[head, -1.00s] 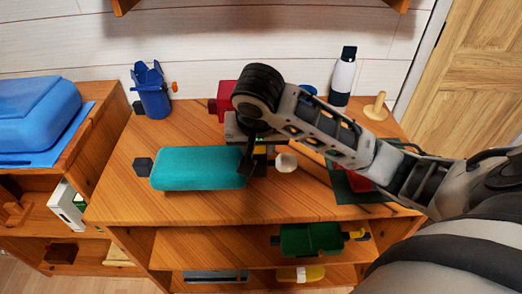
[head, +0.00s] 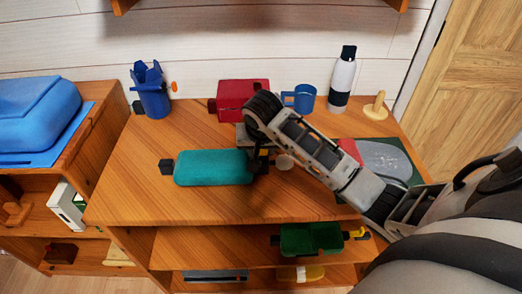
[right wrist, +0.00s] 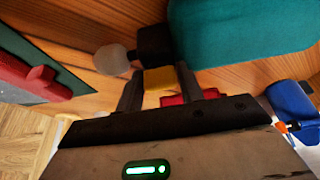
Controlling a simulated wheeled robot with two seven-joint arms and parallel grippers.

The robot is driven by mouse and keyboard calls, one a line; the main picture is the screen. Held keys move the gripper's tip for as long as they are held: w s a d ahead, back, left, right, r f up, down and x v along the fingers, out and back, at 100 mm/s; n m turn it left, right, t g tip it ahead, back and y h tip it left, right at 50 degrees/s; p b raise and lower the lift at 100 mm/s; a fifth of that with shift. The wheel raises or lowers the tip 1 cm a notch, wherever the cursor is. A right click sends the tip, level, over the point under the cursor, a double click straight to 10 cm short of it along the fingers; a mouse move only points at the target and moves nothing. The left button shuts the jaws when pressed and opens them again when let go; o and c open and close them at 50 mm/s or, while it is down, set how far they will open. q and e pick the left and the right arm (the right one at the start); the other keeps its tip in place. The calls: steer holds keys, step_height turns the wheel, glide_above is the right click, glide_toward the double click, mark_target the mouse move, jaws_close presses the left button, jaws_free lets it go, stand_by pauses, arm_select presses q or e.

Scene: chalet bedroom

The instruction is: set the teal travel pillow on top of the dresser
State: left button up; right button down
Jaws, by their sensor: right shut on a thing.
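The teal travel pillow (head: 213,167) is a rounded bar with black end tabs, over the front part of the dresser top (head: 130,190). It looks level and very close to the wood; I cannot tell whether it touches. My right gripper (head: 259,164) is at its right end, shut on the black tab there. In the right wrist view the fingers (right wrist: 157,92) are at the black tab, beside the teal body (right wrist: 240,30). My left gripper is not in view.
A red box (head: 240,95), blue mug (head: 300,98), bottle (head: 342,80) and blue cup (head: 150,95) stand along the back. A green board (head: 405,160) lies at the right, partly behind my arm. The front left of the top is clear.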

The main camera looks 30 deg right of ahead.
steer(key=shift+f, duration=0.45)
steer(key=c, duration=0.9)
jaws_free()
steer(key=shift+f, duration=0.15)
steer(key=v, duration=1.2)
steer(key=shift+a, duration=0.1)
